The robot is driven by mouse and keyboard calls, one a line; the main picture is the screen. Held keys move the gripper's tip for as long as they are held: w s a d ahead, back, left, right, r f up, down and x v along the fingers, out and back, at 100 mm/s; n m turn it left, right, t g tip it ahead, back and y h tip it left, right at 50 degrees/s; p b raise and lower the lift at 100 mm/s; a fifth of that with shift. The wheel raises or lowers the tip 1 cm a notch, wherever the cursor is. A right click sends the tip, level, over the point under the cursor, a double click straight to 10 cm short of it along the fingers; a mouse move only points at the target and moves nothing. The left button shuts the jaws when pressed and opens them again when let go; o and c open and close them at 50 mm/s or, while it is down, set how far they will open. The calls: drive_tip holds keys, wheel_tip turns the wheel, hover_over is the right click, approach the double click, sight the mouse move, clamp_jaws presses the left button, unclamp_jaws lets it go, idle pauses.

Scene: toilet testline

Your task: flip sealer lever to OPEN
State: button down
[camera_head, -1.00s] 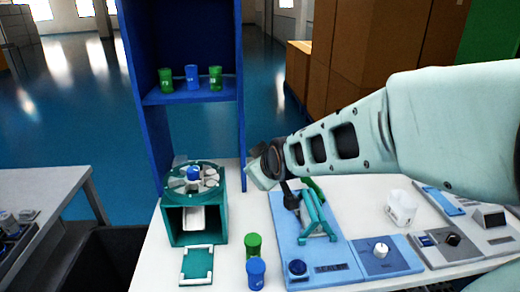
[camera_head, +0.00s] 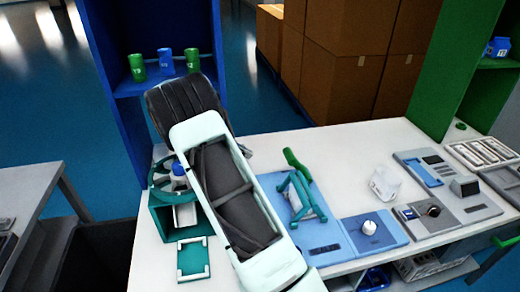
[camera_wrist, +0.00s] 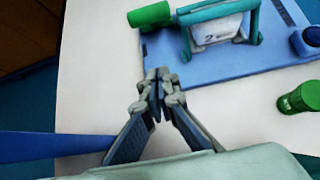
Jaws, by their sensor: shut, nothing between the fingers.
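The sealer stands on a light blue base plate (camera_head: 322,238) on the white table. Its teal frame (camera_head: 308,204) has a green lever handle (camera_head: 293,158) that sticks up and back at its far end. In the wrist view the green handle (camera_wrist: 150,15) is at the top, left of the teal frame (camera_wrist: 222,12). A white pouch or block marked "2" (camera_wrist: 216,32) sits inside the frame. My gripper (camera_wrist: 160,76) is shut and empty, over the table edge of the plate, just below the handle in the picture and apart from it. My arm hides the gripper in the head view.
A green cup (camera_wrist: 295,97) stands on the table nearby. A teal stand (camera_head: 163,218) is to the left. A dial panel (camera_head: 370,232) and a clear white container (camera_head: 385,183) are to the right. A blue shelf (camera_head: 135,88) rises behind.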

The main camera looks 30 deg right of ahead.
sight(297, 165)
drive_tip(key=shift+d, duration=0.15)
drive_tip(key=shift+s, duration=0.1)
drive_tip(key=p+x, duration=0.1)
drive_tip(key=x, duration=0.9)
drive_tip(key=shift+s+d+r, duration=0.15)
drive_tip(key=shift+s+d+r+p, duration=0.2)
drive_tip(key=shift+d+r+p, duration=0.15)
drive_tip(key=shift+d+r, duration=0.35)
drive_tip(key=shift+s+d+r+p, duration=0.15)
drive_tip(key=shift+d+r+p, duration=0.15)
drive_tip(key=shift+d+r, duration=0.35)
drive_tip(key=shift+d+f, duration=0.1)
drive_tip(key=shift+d, duration=0.1)
